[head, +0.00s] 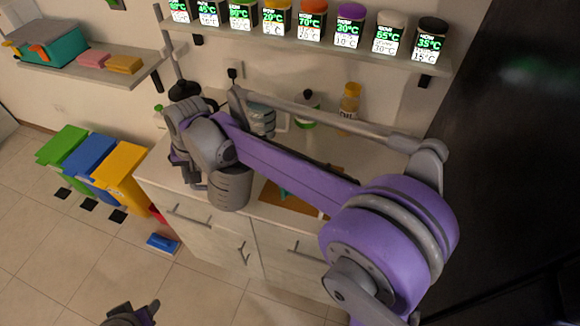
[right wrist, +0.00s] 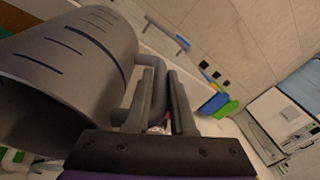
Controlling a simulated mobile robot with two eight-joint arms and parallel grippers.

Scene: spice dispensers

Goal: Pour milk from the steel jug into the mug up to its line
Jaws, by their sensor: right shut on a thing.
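The steel jug (head: 231,188) is a grey cylinder with dark lines on its side. It hangs at the counter's front edge, below my right wrist in the head view. In the right wrist view the jug (right wrist: 75,60) lies large at the left, its handle at my right gripper (right wrist: 162,88), which is shut on it. I cannot see milk inside. A grey ribbed vessel (head: 263,118) stands behind my right arm, partly hidden; I cannot tell whether it is the mug. My left gripper (head: 140,315) shows only partly at the bottom edge, far from the counter.
A yellow-capped bottle (head: 349,100) and a black-lidded jar (head: 306,108) stand at the counter's back. A brown board (head: 290,198) lies partly under my arm. Above is a shelf (head: 300,47) of spice dispensers. Green, blue and yellow bins (head: 122,170) stand on the floor left.

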